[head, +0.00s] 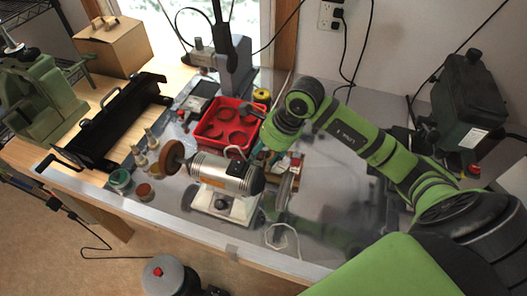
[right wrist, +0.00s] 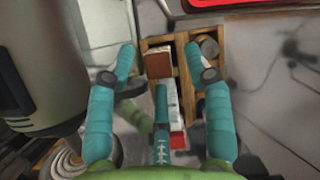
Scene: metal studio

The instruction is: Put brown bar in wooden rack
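The wooden rack (right wrist: 208,113) is a light wood frame with compartments, below my right gripper in the right wrist view. In the head view part of the rack (head: 298,163) shows beside the gripper, and the rest is hidden. The brown bar (right wrist: 158,63), a reddish-brown block with a pale end, is at the rack's upper left compartment. I cannot tell how deep it sits. My right gripper (right wrist: 160,57) is open, its teal fingers apart on either side of the bar with gaps visible. It also shows in the head view (head: 258,133). My left gripper is not in view.
A bench grinder (head: 225,175) stands close left of the rack. A red tray (head: 222,125) is behind.

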